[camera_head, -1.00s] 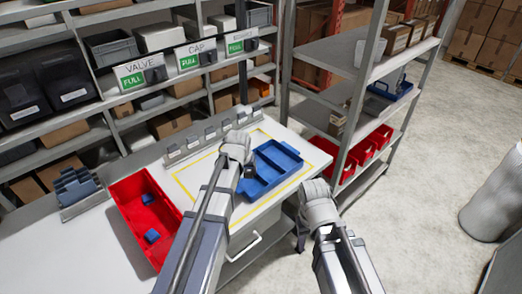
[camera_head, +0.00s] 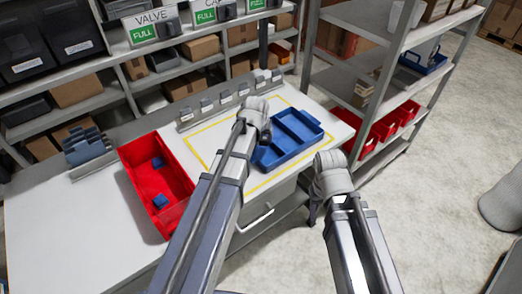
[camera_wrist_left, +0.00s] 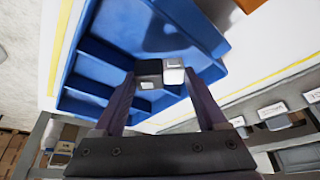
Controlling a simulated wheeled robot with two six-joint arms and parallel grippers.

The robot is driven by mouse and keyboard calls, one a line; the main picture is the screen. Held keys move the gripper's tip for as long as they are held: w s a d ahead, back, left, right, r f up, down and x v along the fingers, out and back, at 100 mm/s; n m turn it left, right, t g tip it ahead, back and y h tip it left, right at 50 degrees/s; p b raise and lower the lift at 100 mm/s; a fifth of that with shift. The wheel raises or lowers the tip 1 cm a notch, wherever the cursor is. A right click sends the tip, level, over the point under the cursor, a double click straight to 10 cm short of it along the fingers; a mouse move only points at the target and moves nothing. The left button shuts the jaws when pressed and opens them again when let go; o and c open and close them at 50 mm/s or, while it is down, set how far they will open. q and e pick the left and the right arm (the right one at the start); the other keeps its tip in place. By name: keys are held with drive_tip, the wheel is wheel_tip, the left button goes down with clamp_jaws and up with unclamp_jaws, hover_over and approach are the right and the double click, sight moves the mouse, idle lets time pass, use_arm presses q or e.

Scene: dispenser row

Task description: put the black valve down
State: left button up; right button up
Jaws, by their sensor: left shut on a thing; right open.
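My left gripper (camera_wrist_left: 162,85) is shut on a small black valve (camera_wrist_left: 148,70) with pale grey faces, seen between the fingertips in the left wrist view. The valve is over the blue divided tray (camera_wrist_left: 95,65); I cannot tell whether it touches the tray. In the head view the blue tray (camera_head: 296,155) lies on the white worktop, and my left gripper (camera_head: 265,138) is at its left side, mostly hidden by my wrist. The valve is hidden there. My right gripper (camera_head: 313,212) is open, off the worktop's front edge, its fingers mostly hidden.
A red bin (camera_head: 130,160) with blue parts stands left of the yellow outline. A row of small grey dispensers (camera_head: 228,100) runs along the worktop's back. A grey-blue rack (camera_head: 88,150) stands at the left. Shelving (camera_head: 385,85) with red bins rises at the right.

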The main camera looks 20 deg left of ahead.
sight(260, 142)
use_arm(q)
wheel_tip(260, 142, down, 4)
drive_tip(key=b, duration=0.3)
drive_tip(key=shift+r, duration=0.15)
drive_tip(key=shift+b, duration=0.3)
drive_tip(key=shift+f, duration=0.25)
drive_tip(key=o, duration=1.1)
drive_tip(key=shift+r, duration=0.1)
drive_tip(key=shift+o, duration=0.2)
drive_tip(key=shift+r, duration=0.15)
